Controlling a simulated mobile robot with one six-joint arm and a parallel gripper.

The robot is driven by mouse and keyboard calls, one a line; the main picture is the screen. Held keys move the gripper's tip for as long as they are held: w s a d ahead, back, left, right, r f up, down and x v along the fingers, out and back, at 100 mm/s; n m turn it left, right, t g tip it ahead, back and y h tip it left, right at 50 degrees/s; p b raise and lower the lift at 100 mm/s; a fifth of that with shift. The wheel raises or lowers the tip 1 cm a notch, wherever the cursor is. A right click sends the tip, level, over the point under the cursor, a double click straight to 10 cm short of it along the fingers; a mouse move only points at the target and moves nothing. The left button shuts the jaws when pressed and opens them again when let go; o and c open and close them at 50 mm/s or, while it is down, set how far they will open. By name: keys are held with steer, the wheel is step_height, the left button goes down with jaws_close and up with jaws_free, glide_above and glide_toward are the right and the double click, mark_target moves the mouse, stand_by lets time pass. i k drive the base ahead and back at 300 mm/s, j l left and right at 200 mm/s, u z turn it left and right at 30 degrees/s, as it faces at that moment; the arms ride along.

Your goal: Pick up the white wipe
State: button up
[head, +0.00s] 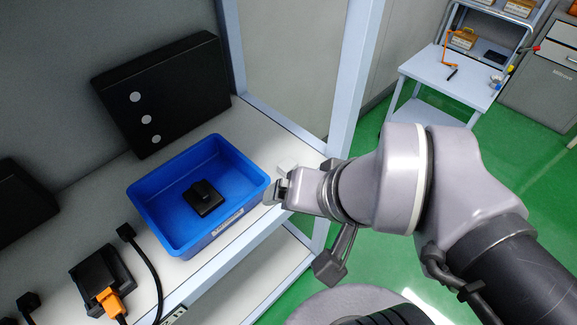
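A small white object (287,163), which looks like the white wipe, lies on the pale shelf (262,130) to the right of the blue bin. Part of it is hidden behind my gripper. My gripper (273,192) is at the right end of the bin, just in front of the white object in the picture. The fingers are small and seen from the side, so I cannot tell whether they are open or whether they touch anything.
A blue bin (157,192) holds a black device (204,197). A black box (163,95) stands behind it. A black and orange device (103,280) with a cable lies at left. A shelf post (352,75) rises beside my arm.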

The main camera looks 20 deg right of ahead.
mark_target(287, 164)
steer(key=u, duration=1.1)
steer(key=z, duration=1.1)
steer(key=i+l, duration=0.1)
steer(key=i+l+z, duration=0.15)
steer(key=l, duration=0.2)
